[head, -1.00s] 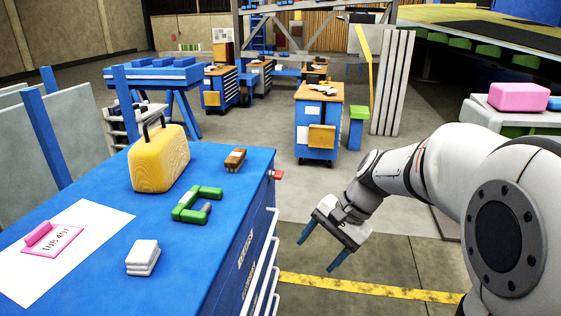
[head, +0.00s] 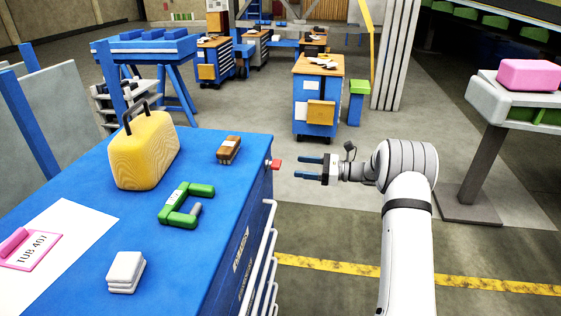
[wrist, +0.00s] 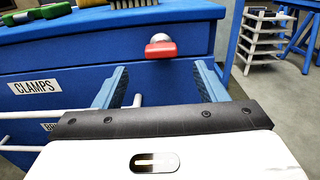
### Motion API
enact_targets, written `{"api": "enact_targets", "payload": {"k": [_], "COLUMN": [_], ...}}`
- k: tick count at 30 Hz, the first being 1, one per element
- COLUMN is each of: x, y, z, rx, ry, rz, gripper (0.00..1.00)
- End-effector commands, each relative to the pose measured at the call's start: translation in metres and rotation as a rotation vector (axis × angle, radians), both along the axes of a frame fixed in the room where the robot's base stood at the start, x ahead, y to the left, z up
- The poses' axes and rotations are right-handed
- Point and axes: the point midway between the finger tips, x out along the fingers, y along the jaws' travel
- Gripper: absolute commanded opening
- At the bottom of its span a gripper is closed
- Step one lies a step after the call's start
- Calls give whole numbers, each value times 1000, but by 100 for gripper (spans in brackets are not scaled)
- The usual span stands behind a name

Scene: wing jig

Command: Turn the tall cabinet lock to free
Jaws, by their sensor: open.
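The lock is a small red handle on a pale round stem (head: 274,164), at the upper corner of the blue drawer cabinet (head: 245,215). In the wrist view the red handle (wrist: 161,50) lies roughly level across the drawer face, just above the gap between my fingers. My gripper (head: 297,167) is open and empty, to the right of the lock in the head view, its fingers pointing at it. A small gap shows between fingertips and handle. In the wrist view the blue fingers of my gripper (wrist: 161,72) stand either side of the handle, apart from it.
White drawer rails (head: 266,255) stick out below the lock. On the cabinet top are a yellow case (head: 146,152), a green clamp (head: 175,214), a brush (head: 229,149) and white blocks (head: 126,272). Open floor (head: 330,220) lies to the right.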

Motion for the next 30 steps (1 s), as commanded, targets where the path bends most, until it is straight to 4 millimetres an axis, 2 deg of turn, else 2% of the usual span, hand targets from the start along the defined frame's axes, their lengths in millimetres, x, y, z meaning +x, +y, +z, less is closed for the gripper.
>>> {"api": "enact_targets", "payload": {"k": [5,15,20,27,30], "x": [5,14,16,16,16], "y": [16,67,75,77,77], "z": [0,0,0,-1,-1], "rx": [9,8,7,7,7], "ry": [4,4,4,3,3], "rz": [-2,0,-2,-2,-2], "gripper": [65,65,65,65,58]}}
